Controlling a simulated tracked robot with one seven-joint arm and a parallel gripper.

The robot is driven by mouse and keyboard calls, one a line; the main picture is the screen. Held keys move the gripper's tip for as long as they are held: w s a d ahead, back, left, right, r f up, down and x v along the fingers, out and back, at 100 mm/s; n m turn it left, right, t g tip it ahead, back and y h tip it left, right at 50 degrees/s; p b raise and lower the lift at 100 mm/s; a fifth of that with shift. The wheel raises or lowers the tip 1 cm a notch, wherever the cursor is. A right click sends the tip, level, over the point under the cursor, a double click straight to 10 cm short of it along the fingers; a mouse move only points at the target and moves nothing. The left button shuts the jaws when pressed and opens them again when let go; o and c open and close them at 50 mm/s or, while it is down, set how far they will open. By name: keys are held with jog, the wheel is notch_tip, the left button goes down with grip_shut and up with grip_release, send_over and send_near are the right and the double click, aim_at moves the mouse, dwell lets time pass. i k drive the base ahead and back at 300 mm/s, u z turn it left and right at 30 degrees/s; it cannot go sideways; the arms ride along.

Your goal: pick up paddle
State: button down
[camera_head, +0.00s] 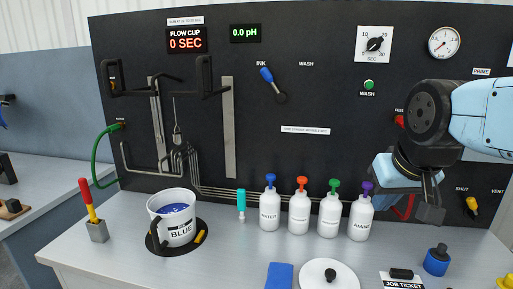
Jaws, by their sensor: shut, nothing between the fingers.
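A tool with a red grip and yellow shaft (88,202) stands upright in a grey block (97,231) at the left end of the bench. It may be the paddle, though its lower end is hidden in the block. My gripper (430,213) is at the right side, above the bench and in front of the black panel. It points down, is shut and empty, and is far to the right of this tool.
A white bucket (180,233) labelled BLUE stands right of the block. Several white bottles (299,213) stand mid-bench. A white lid (328,281), blue pad (279,276) and blue inkwell (437,261) lie in front. A green hose (97,160) hangs at left.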

aim_at(82, 182)
jog(key=z, duration=0.1)
jog(key=k, duration=1.55)
jog(key=u, duration=1.2)
jog(key=i, duration=1.05)
jog(key=u, duration=0.05)
